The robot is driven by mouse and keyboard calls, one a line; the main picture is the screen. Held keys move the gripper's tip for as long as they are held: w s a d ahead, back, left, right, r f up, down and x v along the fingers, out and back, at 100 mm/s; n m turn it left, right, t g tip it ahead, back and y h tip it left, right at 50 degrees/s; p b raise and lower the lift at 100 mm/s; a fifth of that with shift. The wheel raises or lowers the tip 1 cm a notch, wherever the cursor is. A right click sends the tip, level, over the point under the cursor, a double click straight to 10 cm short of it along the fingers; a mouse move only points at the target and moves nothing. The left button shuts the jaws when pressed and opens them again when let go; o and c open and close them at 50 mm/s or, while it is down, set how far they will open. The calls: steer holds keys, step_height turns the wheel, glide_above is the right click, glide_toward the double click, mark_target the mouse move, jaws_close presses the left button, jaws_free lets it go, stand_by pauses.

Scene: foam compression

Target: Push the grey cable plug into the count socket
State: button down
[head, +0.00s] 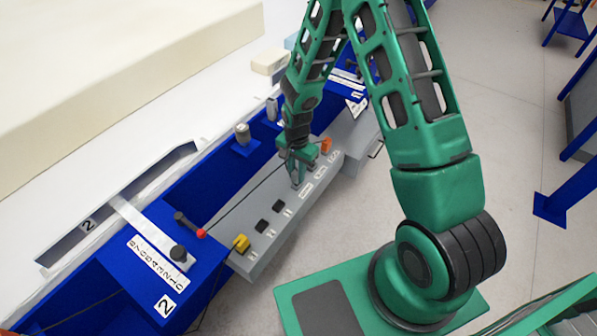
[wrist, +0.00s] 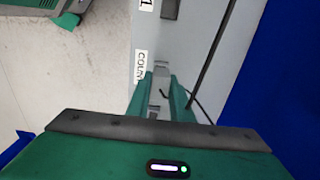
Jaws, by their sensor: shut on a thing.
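My gripper (head: 299,163) is over the grey socket panel (head: 258,258), pointing down, shut on the small grey plug (head: 295,180). In the wrist view, the green fingers (wrist: 161,98) stand on either side of the grey plug (wrist: 158,92), near a partly cut-off label (wrist: 141,66) that seems to read COUNT. A thin black cable (wrist: 192,98) runs close to the fingers. The count socket is hidden under the plug and fingers, so I cannot tell whether the plug is in it.
A yellow plug (head: 241,243), two black sockets (head: 277,206) and an orange plug (head: 326,145) line the panel. Open floor (head: 500,130) lies to the right.

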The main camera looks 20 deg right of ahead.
mark_target(297, 172)
steer(key=shift+f, duration=0.7)
steer(key=c, duration=1.5)
jaws_free()
steer(key=shift+r, duration=0.15)
steer(key=shift+r, duration=2.8)
steer(key=shift+r, duration=0.1)
step_height(297, 172, up, 11)
steer(key=shift+f, duration=0.15)
